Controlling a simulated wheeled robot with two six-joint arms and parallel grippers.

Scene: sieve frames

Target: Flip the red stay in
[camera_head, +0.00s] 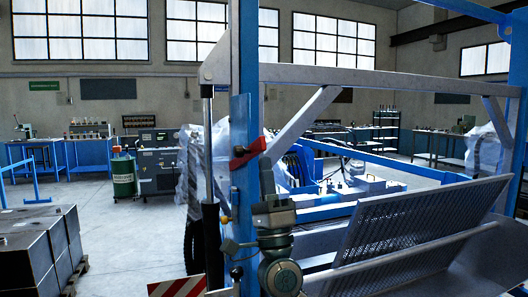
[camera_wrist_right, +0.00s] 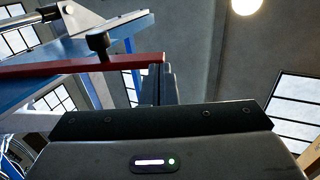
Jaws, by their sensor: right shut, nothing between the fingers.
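The red stay (camera_head: 247,153) is a short red bar at the blue upright post, sticking out to the right and tilted up at that end in the head view. In the right wrist view it is a long red bar (camera_wrist_right: 70,67) with a black knob on it, crossing the upper left. My right gripper (camera_head: 265,162) is just below the stay's right end, pointing up. Its fingers (camera_wrist_right: 159,75) are shut with nothing between them, close under the stay's end. I cannot tell whether they touch it. My left gripper is out of view.
The blue post (camera_head: 241,120) and a black gas strut (camera_head: 208,150) stand left of my right arm. A grey crossbar (camera_head: 370,80) runs overhead. A perforated metal panel (camera_head: 420,225) slopes at the right. Open floor lies left, beyond dark boxes (camera_head: 35,245).

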